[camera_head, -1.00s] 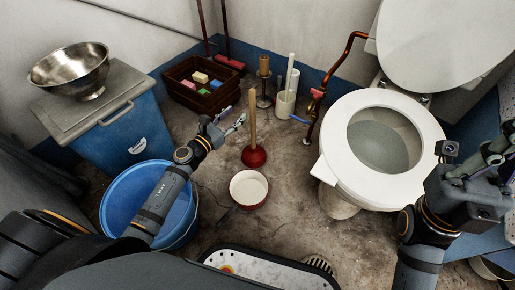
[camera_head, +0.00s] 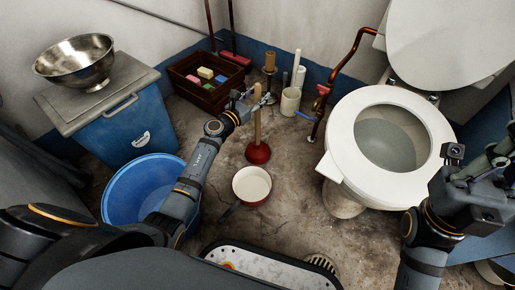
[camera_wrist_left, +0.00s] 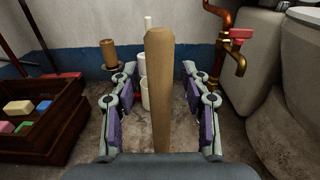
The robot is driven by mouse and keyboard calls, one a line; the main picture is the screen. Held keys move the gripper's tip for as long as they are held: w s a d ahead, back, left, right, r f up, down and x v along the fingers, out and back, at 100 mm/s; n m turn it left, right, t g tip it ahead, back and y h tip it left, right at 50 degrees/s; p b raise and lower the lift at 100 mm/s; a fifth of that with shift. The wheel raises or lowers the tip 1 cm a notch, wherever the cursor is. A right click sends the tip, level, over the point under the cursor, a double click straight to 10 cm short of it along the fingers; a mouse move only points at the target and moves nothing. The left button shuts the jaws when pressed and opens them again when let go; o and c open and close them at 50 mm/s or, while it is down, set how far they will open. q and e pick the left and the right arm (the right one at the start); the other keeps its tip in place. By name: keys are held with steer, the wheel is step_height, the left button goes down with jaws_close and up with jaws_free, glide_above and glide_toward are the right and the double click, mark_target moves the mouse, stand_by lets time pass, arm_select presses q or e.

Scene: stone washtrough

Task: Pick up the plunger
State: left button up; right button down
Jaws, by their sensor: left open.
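The plunger (camera_head: 258,152) stands upright on the concrete floor, with a red rubber cup and a wooden handle. My left gripper (camera_head: 256,97) is open at the upper part of the handle. In the left wrist view the wooden handle (camera_wrist_left: 159,85) stands between the two open fingers of my left gripper (camera_wrist_left: 160,105), with gaps on both sides; the cup is hidden there. My right gripper (camera_head: 487,172) is at the right edge, in front of the toilet's right side; its fingers are not clear enough to judge.
A white pot (camera_head: 252,183) sits in front of the plunger. A blue bucket (camera_head: 128,186) is at left, a toilet (camera_head: 345,160) at right. Behind are a wooden crate (camera_head: 190,92), a brush holder (camera_head: 290,103) and a copper pipe (camera_head: 323,108).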

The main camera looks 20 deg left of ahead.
arm_select(q)
steer(key=shift+c, duration=0.3)
jaws_close()
steer(key=shift+r, duration=0.15)
